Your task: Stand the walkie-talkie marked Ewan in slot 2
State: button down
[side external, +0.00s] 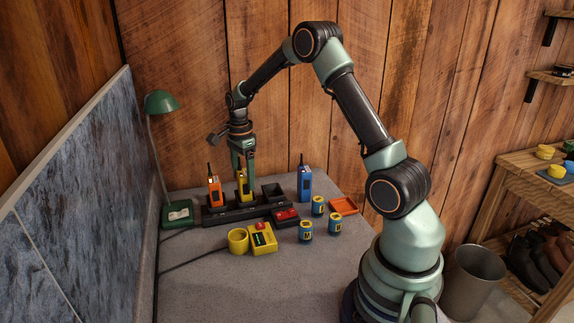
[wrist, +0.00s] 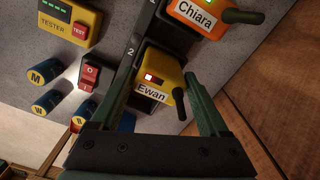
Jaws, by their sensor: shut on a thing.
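The yellow walkie-talkie labelled Ewan (wrist: 158,75) is between my gripper's fingers (wrist: 163,82), with a small red light lit on it. It stands upright at the rack position marked 2. In the side view the yellow walkie-talkie (side external: 243,186) is in the middle of the black charging rack (side external: 216,218), under my gripper (side external: 243,160). My gripper is shut on its upper part. I cannot tell whether its foot is fully down in the slot. The orange walkie-talkie labelled Chiara (wrist: 196,15) stands beside it in the rack.
An empty rack slot (side external: 272,191) is to the right. A blue walkie-talkie (side external: 304,183) stands behind it. A green lamp (side external: 160,103) stands left.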

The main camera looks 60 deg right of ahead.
aim_at(243, 172)
jog(key=shift+f, duration=0.15)
jog(key=shift+c, duration=0.7)
grip_release()
jog(key=shift+r, duration=5.45)
